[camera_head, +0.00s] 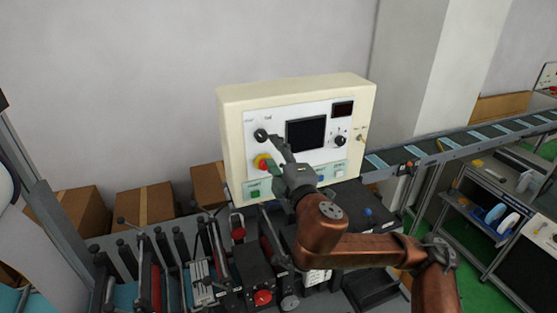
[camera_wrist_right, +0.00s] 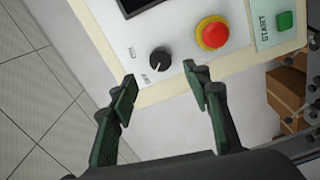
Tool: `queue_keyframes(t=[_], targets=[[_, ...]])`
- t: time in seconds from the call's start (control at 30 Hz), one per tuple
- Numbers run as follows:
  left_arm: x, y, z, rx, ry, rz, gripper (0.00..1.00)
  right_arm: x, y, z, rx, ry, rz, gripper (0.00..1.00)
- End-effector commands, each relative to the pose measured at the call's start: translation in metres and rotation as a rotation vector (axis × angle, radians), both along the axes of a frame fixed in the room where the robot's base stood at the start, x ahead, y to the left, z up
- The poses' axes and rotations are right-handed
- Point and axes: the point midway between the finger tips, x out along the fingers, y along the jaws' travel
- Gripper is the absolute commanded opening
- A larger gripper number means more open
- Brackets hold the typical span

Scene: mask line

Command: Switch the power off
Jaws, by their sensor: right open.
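A cream control box (camera_head: 230,110) with a white front panel stands in the middle of the head view. A black rotary knob (camera_head: 261,135) sits at the panel's upper left, with small lettering beside it. It also shows in the right wrist view (camera_wrist_right: 160,59). My right gripper (camera_head: 273,150) is in front of the panel's left part. In the right wrist view my right gripper (camera_wrist_right: 160,80) is open and empty. Its fingertips point toward the panel on either side of the knob, apparently short of it. My left gripper is not in view.
A red button on a yellow base (camera_head: 262,161) is just below the knob, close to the gripper. A green START button (camera_wrist_right: 285,20) is beyond it. The panel also has a dark screen (camera_head: 305,133) and another knob (camera_head: 340,141). Machinery (camera_head: 262,280) crowds the space below.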

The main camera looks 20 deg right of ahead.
Motion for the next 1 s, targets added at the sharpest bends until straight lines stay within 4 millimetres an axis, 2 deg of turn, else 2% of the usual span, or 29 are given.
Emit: queue_keyframes(t=[0.1, 0.23, 0.77, 0.87, 0.97, 1.0], targets=[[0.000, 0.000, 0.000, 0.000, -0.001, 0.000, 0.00, -0.019, 0.000, 0.000, 0.000, 0.001, 0.002, 0.45], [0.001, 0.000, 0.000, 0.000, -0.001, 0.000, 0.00, -0.031, -0.001, -0.001, 0.000, 0.002, 0.001, 0.45], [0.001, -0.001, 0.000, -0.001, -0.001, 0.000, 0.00, -0.034, -0.001, -0.002, 0.002, 0.003, -0.001, 0.45], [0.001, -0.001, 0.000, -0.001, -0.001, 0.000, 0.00, -0.032, -0.002, -0.016, 0.021, 0.029, 0.001, 0.45], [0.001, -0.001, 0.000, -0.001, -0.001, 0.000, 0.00, -0.027, -0.005, -0.053, 0.076, 0.095, 0.002, 0.45], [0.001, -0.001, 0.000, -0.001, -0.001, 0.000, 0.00, -0.025, -0.007, -0.073, 0.108, 0.130, 0.000, 0.45]])
